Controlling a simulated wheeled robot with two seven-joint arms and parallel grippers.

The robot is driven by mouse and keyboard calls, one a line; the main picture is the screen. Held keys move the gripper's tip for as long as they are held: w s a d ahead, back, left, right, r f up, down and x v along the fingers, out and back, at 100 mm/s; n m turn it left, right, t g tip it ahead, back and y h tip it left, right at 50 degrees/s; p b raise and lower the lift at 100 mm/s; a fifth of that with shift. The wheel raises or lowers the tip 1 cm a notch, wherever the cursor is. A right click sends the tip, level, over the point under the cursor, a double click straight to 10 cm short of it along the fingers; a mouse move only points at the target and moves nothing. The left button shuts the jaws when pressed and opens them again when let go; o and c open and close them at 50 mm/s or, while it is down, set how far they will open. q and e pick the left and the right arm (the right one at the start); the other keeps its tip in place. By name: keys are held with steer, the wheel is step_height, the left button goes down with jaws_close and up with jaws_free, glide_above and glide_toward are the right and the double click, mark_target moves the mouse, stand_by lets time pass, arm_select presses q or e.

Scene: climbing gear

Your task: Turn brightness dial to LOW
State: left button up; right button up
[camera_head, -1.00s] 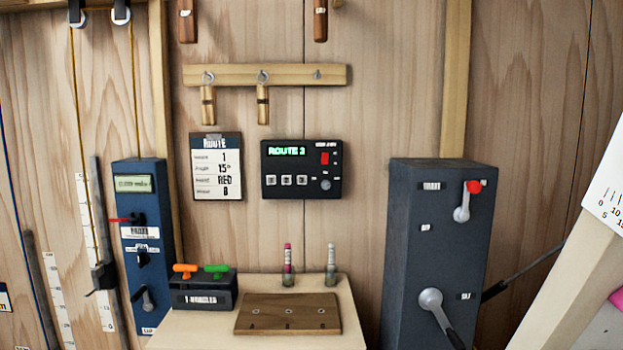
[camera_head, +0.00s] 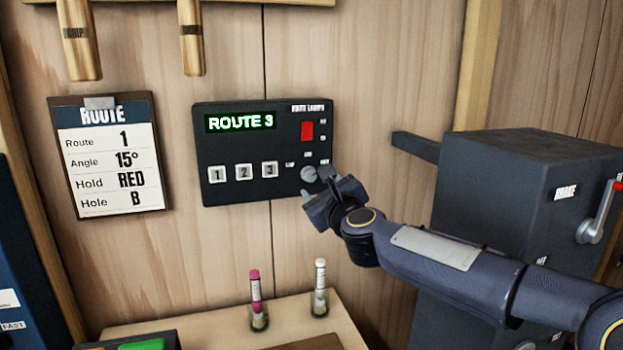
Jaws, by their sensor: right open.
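The black route lamp panel (camera_head: 240,142) is on the wooden wall and its green display reads ROUTE 3. It has white buttons 1, 2 and 3 and a red switch (camera_head: 307,131). The round grey brightness dial (camera_head: 309,174) is at its lower right, with small labels around it too small to read with certainty. My right gripper (camera_head: 318,190) is open at the dial, its fingers by the panel's lower right corner. I cannot tell whether they touch the dial, which is partly hidden. My left gripper is not in view.
A route card (camera_head: 110,158) hangs left of the panel. A dark box with levers (camera_head: 535,190) stands at right, behind my right arm. Two small bottles, one pink-capped (camera_head: 256,300) and one white-capped (camera_head: 320,288), stand on the shelf below. Wooden grips hang above.

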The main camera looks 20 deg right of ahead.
mark_target(310, 176)
steer(key=w+p, duration=0.2)
steer(key=w, duration=0.4)
steer(key=shift+w+a, duration=0.1)
steer(key=shift+w, duration=0.3)
steer(key=c, duration=0.9)
steer(key=shift+c, duration=0.2)
